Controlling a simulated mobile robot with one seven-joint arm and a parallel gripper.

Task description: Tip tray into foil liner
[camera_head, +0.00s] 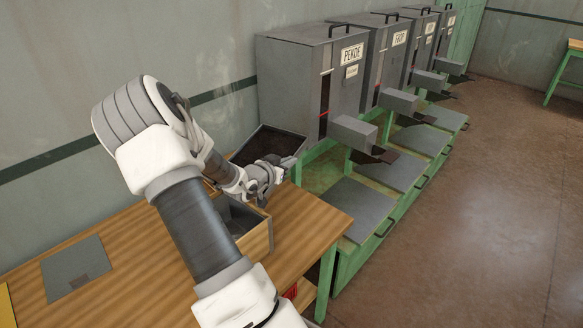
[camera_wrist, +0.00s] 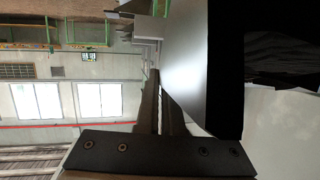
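The tray (camera_head: 299,151) is grey with dark loose material inside, and appears raised beyond the box at the table's far end. My gripper (camera_head: 272,174) is at the tray's near side. In the wrist view the fingers (camera_wrist: 160,98) look closed together at the tray's grey wall (camera_wrist: 195,60); the exact grip is partly hidden. The wooden box (camera_head: 258,242) stands on the table just nearer than my gripper. Its grey inside, the foil liner (camera_head: 236,214), shows partly; my arm covers the rest.
A row of grey sorters (camera_head: 300,75) on green frames runs away to the right, the nearest labelled PEKOE. A flat grey plate (camera_head: 75,262) lies on the wooden table (camera_head: 130,255) at left. The wall is close behind. The floor (camera_head: 480,180) at right is clear.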

